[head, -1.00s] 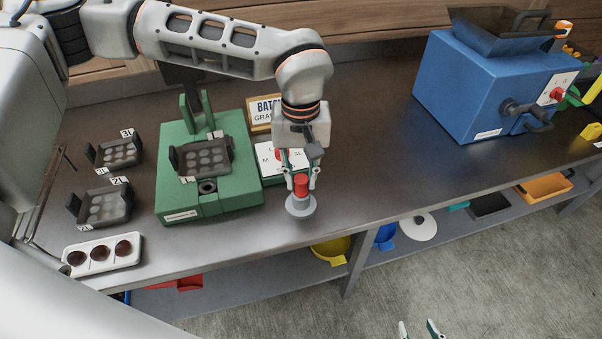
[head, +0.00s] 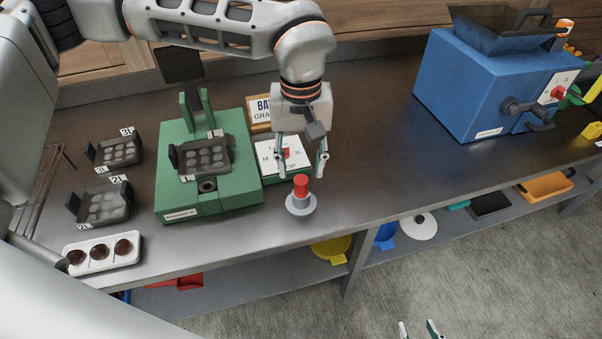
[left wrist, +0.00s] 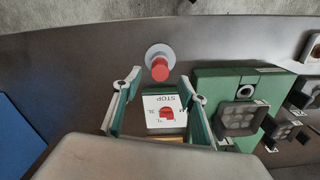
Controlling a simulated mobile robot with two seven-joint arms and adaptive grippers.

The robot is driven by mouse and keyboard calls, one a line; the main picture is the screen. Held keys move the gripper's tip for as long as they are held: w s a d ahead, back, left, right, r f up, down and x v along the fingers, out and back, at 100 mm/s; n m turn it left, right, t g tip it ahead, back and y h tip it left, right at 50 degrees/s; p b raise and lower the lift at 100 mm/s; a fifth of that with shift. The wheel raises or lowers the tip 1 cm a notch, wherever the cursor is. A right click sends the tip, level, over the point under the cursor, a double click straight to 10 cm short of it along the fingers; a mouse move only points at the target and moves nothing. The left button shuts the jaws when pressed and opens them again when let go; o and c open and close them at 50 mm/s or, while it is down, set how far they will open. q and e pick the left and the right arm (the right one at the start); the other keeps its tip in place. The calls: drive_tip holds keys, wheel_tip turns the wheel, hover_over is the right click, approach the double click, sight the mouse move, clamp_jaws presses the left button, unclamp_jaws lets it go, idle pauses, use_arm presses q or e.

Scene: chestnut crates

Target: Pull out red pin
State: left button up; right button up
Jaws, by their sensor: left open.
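The red pin (head: 301,186), a short red cylinder, stands upright on a round grey base (head: 301,207) near the bench's front edge. It also shows in the left wrist view (left wrist: 160,69). My left gripper (head: 301,171) is open and empty, just behind and above the pin. In the left wrist view its fingers (left wrist: 160,82) are spread wide, apart from the pin. My right gripper (head: 419,329) shows only its fingertips at the bottom edge, spread apart with nothing between them, over the floor.
Behind the pin is a white dial panel (head: 296,150) with a red pointer, marked STOP. Left of it stands a green fixture (head: 235,185) holding a dark mould. A blue machine (head: 465,85) stands at right. The bench between the pin and the machine is clear.

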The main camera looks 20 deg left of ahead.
use_arm(q)
wheel_tip(320, 180, up, 8)
idle(0.7)
